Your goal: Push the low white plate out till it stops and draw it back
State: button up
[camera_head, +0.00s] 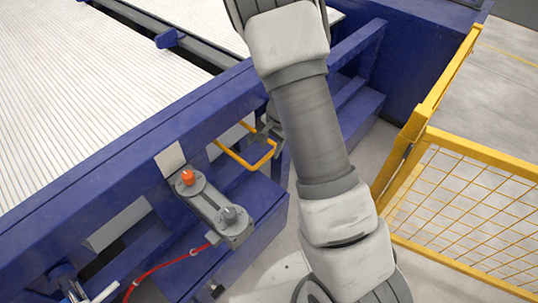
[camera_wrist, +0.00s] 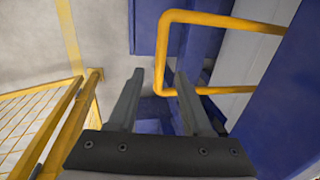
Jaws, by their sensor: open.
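A low white plate (camera_head: 120,224) shows below the long blue beam at the left of the head view, partly hidden by blue framework. A smaller pale plate (camera_head: 170,160) sits higher, on the beam. My gripper (camera_wrist: 159,78) is open and empty, its two dark fingers apart in the wrist view. In the head view it is mostly hidden behind my arm, near a yellow bar handle (camera_head: 262,163). That handle (camera_wrist: 166,50) also shows in the wrist view, just beyond and right of the fingertips. I cannot tell whether they touch. Pale surfaces show behind the handle there.
A grey bracket with an orange knob (camera_head: 187,178) is mounted left of the handle, with a red cable (camera_head: 160,268) below. A yellow mesh fence (camera_head: 470,190) stands at the right; its rail (camera_wrist: 65,125) is left of my gripper. Ribbed pale pipes (camera_head: 90,90) fill the upper left.

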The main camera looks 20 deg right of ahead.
aim_at(268, 155)
jog(key=shift+w+a+f+b, duration=0.1)
jog(key=shift+w+f+b, duration=0.05)
jog(key=shift+f, duration=0.75)
jog(key=shift+w+a+f+b, duration=0.1)
jog(key=shift+w+f+b, duration=0.05)
jog(key=shift+f, duration=0.7)
grip_shut()
